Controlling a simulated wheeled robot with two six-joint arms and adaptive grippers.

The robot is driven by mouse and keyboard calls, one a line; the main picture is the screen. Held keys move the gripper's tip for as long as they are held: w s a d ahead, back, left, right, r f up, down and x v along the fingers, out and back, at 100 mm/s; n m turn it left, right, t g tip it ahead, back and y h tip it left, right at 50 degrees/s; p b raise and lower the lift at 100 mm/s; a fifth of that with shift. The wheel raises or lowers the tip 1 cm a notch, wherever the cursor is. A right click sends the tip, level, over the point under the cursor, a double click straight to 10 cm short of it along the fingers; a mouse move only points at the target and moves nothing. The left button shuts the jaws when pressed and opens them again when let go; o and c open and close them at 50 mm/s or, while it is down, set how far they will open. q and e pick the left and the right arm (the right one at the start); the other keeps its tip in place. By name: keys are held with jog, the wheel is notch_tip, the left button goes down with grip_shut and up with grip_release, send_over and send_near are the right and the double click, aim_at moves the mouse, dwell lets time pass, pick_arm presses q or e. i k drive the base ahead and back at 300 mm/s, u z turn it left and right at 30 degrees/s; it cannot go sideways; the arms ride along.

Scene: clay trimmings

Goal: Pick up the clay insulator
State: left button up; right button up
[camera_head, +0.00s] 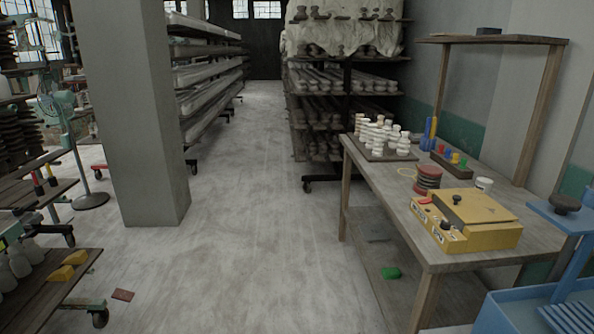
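Several small white insulator-like pieces (385,130) stand close together on a dark board (378,157) at the far end of the wooden workbench. Larger pale bottle-shaped pieces (18,262) stand on a low cart at the lower left, partly cut off by the picture edge. More insulator shapes (340,47) sit on the rack at the back. I cannot tell which one is the clay insulator meant. Neither of my grippers is in view.
A blue machine (548,312) stands at lower right. A grey pillar (137,110) and fan (62,105) stand left. The middle floor is clear.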

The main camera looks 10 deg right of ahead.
aim_at(403, 151)
jog(key=i, duration=3.8)
jog(key=z, duration=2.15)
